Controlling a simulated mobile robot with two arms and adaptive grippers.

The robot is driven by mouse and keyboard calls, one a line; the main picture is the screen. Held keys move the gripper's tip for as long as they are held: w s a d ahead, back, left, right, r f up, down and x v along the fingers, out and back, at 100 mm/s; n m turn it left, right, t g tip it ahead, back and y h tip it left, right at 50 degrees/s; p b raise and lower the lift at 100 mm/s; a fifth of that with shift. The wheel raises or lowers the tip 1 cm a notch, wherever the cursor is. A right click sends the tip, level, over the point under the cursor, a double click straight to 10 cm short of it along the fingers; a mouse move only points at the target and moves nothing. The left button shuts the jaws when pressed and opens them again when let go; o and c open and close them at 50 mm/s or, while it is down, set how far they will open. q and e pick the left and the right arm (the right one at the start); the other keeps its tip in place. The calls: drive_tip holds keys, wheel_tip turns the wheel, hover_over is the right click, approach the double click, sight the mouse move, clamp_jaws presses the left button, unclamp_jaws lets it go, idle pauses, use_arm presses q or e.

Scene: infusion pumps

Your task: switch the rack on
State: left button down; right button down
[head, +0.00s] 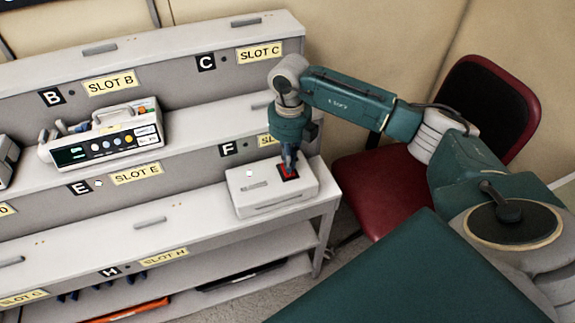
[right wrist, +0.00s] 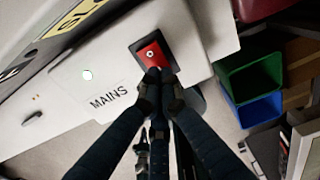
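The mains box (head: 262,200) is a pale box on the right end of the rack's lower shelf, and its lettering "MAINS" shows in the right wrist view (right wrist: 62,102). On its top is a red rocker switch (head: 289,174) in a black frame; it also shows in the right wrist view (right wrist: 151,50). My right gripper (head: 289,165) points down at the switch. In the right wrist view its fingers (right wrist: 160,77) are together, with nothing between them, over the switch's lower edge. Contact cannot be told. A small round whitish-green lamp (right wrist: 87,75) sits beside the lettering. My left gripper is out of view.
The rack (head: 190,60) has labelled slots. A pump (head: 105,138) with a lit green display stands on the middle shelf below SLOT B. A red chair (head: 385,190) stands right of the rack. Green and blue bins (right wrist: 252,85) stand on the floor.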

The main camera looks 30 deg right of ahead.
drive_tip(key=shift+r+p, duration=1.5)
drive_tip(key=shift+r, duration=1.2)
drive_tip(key=shift+f, duration=0.1)
